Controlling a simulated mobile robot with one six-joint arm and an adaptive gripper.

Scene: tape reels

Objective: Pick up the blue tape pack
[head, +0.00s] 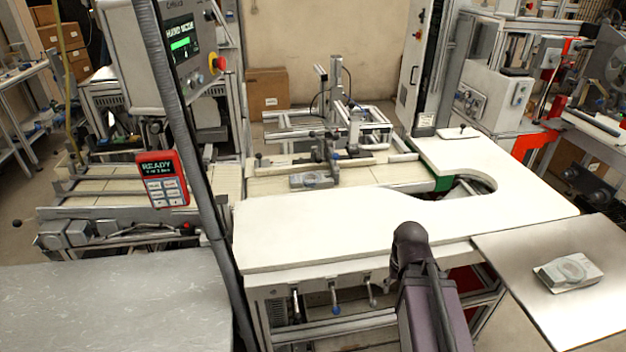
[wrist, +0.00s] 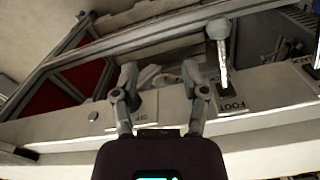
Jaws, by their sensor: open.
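A pale wrapped pack with a grey-blue ring on top (head: 568,271) lies on the metal side table at the right in the head view. A second small pack with a bluish top (head: 312,180) lies on the conveyor near the middle. Neither shows a strong blue, so I cannot tell which is the blue tape pack. My gripper (wrist: 160,82) is open and empty in the wrist view, facing the labelled front of a machine frame. No pack is recognisable between its fingers. In the head view my dark arm shows at the bottom, and the gripper cannot be made out.
A white worktop (head: 330,225) with a rounded cutout fills the middle and is mostly clear. Levers (head: 335,300) hang under its front edge. The metal side table (head: 515,255) has free room around its pack. A control box (head: 185,60) on a dark post stands at the left.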

